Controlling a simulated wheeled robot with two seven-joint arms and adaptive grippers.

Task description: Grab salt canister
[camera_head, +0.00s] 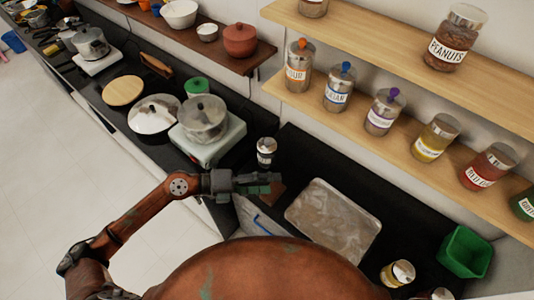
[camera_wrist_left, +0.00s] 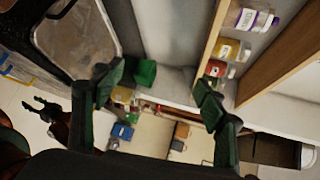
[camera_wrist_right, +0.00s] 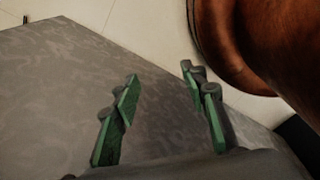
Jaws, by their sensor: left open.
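A small metal-lidded canister (camera_head: 265,152) stands on the dark counter to the right of the stove. Its label is too small to read, so I cannot tell if it is the salt canister. My left gripper (camera_head: 268,184) is just in front of this canister and apart from it. In the left wrist view the left gripper (camera_wrist_left: 158,88) is open with nothing between its fingers. My right gripper (camera_wrist_right: 162,85) is open and empty in the right wrist view, and is not seen in the head view. Another canister (camera_head: 398,273) stands at the lower right.
A silver pot (camera_head: 204,117) sits on a white stove left of the canister. A metal tray (camera_head: 333,222) lies right of my left gripper. A green bin (camera_head: 465,251) stands further right. Wooden shelves (camera_head: 400,150) with several labelled jars hang above the counter.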

